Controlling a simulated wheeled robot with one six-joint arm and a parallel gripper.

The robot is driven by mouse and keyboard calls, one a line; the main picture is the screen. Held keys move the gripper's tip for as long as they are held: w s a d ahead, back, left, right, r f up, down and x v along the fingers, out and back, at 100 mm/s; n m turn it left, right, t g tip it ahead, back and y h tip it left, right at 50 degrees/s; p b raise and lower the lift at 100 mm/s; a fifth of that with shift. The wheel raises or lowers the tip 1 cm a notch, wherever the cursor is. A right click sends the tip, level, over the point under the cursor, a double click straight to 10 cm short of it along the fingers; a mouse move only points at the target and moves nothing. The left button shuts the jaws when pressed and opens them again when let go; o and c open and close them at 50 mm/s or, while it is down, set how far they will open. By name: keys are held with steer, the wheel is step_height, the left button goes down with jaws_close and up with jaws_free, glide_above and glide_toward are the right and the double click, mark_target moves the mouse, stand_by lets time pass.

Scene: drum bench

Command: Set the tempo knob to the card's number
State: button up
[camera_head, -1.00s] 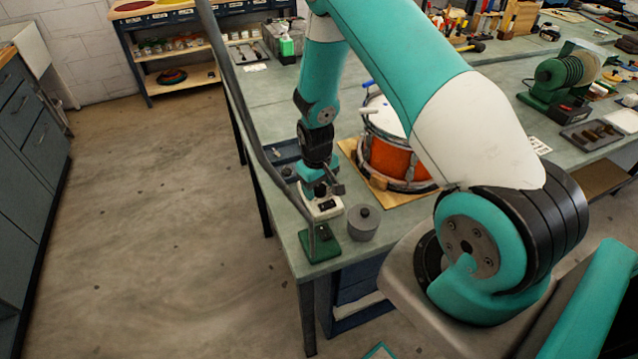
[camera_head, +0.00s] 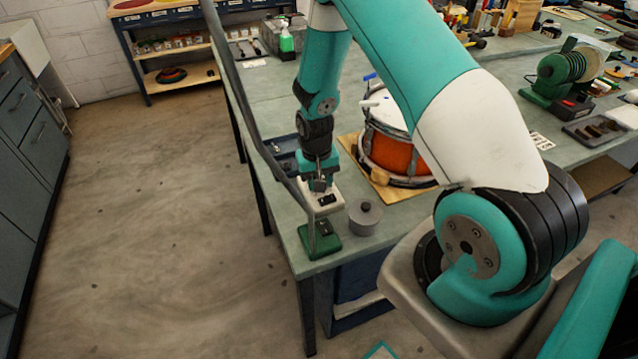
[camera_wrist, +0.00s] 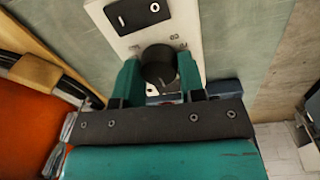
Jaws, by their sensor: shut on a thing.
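The tempo knob (camera_wrist: 158,68) is a round black knob on a white box (camera_wrist: 183,28) with a dark panel at its far end. Small printed numbers show beside the knob, too small to read for sure. My gripper (camera_wrist: 157,76) is shut on the knob, one teal finger on each side. In the head view my gripper (camera_head: 320,184) reaches down onto the white box (camera_head: 326,199) near the bench's front left corner and hides the knob. A white card with dark marks (camera_head: 541,141) lies on the bench to the right; its marks are unreadable.
An orange drum (camera_head: 390,153) on a wooden board (camera_head: 402,194) is just right of my gripper. Floor is clear to the left.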

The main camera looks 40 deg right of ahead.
steer(key=shift+m, duration=0.3)
steer(key=o, duration=0.9)
steer(key=r+b, duration=0.1)
steer(key=r, duration=1)
steer(key=a+r+b, duration=0.1)
steer(key=r, duration=0.5)
steer(key=shift+w+r+b, duration=0.25)
steer(key=shift+b, duration=0.1)
